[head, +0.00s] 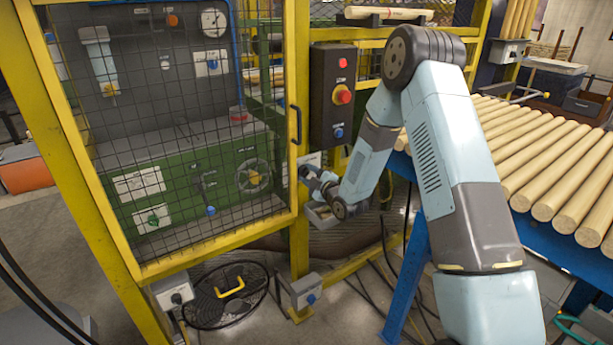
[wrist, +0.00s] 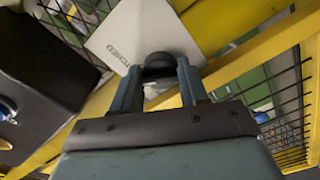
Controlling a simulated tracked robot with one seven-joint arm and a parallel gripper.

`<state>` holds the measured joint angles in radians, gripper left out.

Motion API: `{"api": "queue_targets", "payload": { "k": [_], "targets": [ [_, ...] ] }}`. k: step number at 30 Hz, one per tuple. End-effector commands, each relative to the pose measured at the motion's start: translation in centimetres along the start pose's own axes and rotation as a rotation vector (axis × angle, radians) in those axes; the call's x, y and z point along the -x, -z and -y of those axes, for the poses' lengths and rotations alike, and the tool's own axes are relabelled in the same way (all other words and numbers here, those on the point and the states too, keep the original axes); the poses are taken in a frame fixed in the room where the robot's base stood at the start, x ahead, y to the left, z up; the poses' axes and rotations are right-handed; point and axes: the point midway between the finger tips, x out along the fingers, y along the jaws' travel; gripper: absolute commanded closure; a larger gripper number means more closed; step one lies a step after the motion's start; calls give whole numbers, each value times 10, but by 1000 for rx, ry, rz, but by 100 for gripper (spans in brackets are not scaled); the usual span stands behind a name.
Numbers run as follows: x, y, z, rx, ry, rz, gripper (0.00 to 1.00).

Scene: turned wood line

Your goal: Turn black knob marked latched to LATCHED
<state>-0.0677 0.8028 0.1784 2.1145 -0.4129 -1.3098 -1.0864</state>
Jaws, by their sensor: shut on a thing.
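The black knob (wrist: 160,58) is in the wrist view, in front of a white plate (wrist: 136,28). The plate carries dark lettering that ends in "TCHED"; the rest of the word is not readable. My gripper (wrist: 159,73) is shut on the black knob, with one finger on each side of it. The fingers hide part of the knob, and I cannot tell its pointer direction. In the head view, my gripper (head: 304,173) is at the pale plate (head: 313,158) on the yellow post, below the dark control box. The knob itself is hard to make out there.
The dark control box (head: 333,95) with red and blue buttons is just above my gripper. A yellow mesh door (head: 180,130) stands to the left. A blue-framed bed of wooden rods (head: 540,160) is to the right. Cables lie on the floor.

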Motion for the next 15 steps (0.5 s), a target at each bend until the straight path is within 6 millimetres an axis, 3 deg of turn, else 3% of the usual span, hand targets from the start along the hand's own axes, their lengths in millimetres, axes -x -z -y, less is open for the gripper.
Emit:
{"api": "queue_targets", "payload": {
  "k": [15],
  "targets": [
    [3,-4,6,-266,9,11,87]
  ]
}}
